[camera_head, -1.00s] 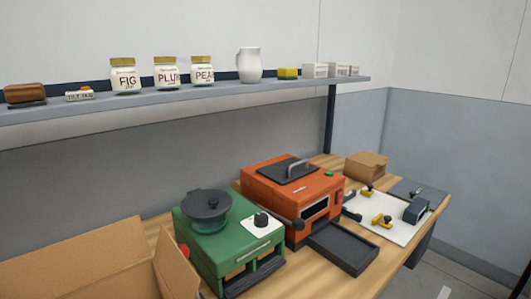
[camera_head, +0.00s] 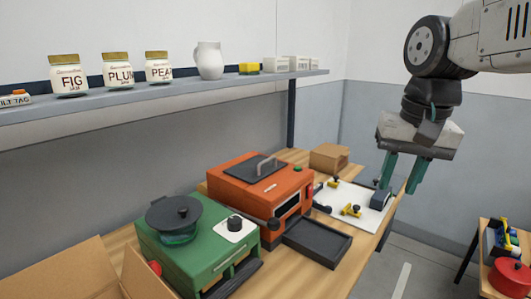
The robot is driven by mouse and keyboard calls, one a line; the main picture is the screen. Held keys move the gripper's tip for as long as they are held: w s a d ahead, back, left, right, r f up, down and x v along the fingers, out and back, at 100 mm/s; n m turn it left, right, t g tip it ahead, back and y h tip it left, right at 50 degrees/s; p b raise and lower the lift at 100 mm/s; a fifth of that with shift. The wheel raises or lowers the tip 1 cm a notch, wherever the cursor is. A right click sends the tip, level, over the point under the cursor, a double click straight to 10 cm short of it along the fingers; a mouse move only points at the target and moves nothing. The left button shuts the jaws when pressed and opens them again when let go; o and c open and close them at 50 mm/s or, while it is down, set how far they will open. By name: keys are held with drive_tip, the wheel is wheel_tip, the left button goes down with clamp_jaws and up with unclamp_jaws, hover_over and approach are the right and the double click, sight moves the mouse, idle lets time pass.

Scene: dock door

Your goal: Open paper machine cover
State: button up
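The orange machine (camera_head: 228,191), which looks like the paper machine, stands on the wooden bench. Its dark cover (camera_head: 243,162) lies flat and closed on top, with a grey handle (camera_head: 267,168) standing up from it. A dark tray (camera_head: 318,244) sticks out from its front, below a dark slot. My gripper (camera_head: 400,184) hangs at the right, fingers pointing down, apart from the machine. Its two teal fingers are spread with nothing visible between them.
A green machine (camera_head: 203,258) with a dark lidded pot (camera_head: 174,216) stands left of the orange machine. A cardboard box (camera_head: 329,157) and a white board (camera_head: 371,217) with yellow-black parts are to the right. A shelf (camera_head: 200,92) with jars hangs above. An open carton is front left.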

drive_tip(key=w+a+r+m, duration=0.1)
drive_tip(key=w+a, duration=0.4)
drive_tip(key=w, duration=0.3)
drive_tip(key=w+a+r+m, duration=0.1)
drive_tip(key=w+a+r, duration=0.1)
drive_tip(key=w+a, duration=0.5)
drive_tip(key=m+y, duration=0.1)
drive_tip(key=m, duration=0.2)
approach(269, 160)
drive_tip(key=f, duration=0.2)
drive_tip(key=w+a+f, duration=0.1)
drive_tip(key=f, duration=0.4)
drive_tip(key=shift+w+a+f, duration=0.1)
drive_tip(key=shift+w+a, duration=0.1)
clamp_jaws()
